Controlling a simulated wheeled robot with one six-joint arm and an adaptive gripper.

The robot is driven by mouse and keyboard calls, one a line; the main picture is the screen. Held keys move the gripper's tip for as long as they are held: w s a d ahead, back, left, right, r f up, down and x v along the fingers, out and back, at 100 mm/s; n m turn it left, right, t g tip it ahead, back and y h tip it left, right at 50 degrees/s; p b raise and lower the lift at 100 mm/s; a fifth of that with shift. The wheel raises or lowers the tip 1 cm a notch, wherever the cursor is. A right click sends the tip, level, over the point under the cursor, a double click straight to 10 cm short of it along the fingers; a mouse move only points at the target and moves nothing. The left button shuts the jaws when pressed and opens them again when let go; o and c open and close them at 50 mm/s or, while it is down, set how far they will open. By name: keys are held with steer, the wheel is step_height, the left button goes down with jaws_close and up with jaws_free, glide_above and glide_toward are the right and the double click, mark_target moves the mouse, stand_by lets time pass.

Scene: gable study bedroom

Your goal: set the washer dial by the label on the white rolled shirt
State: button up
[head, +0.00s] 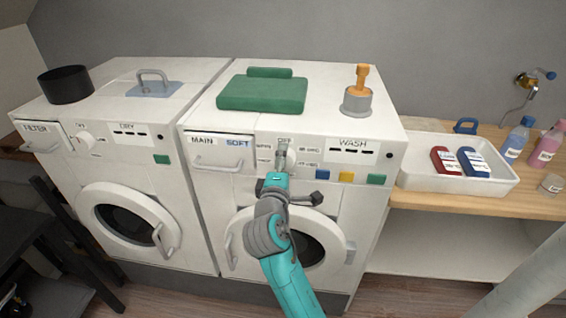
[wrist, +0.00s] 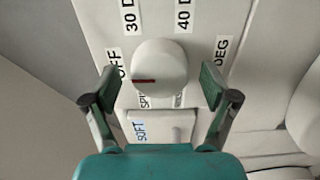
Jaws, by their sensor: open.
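The washer (head: 212,178), marked WASH, is the right-hand machine. Its white round dial (wrist: 165,62) has a red mark pointing left in the wrist view, towards the OFF label (wrist: 115,69). Around it are partly visible labels reading 30 D, 40 D, DEG and SPIN; the gripper cuts some off. My gripper (wrist: 160,80) is open, with one finger on each side of the dial and a visible gap to each. In the head view my gripper (head: 282,158) covers much of the dial. I see no white rolled shirt or its label in either view.
The detergent drawer (head: 220,157) reads MAIN and SOFT. The dryer (head: 190,200) is at left. A white tray (head: 424,180) with bottles is on the right-hand wooden counter.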

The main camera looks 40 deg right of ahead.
steer(key=shift+d, duration=0.1)
steer(key=c, duration=1.2)
steer(key=shift+o, duration=0.2)
steer(key=shift+m, duration=0.3)
steer(key=m, duration=2.3)
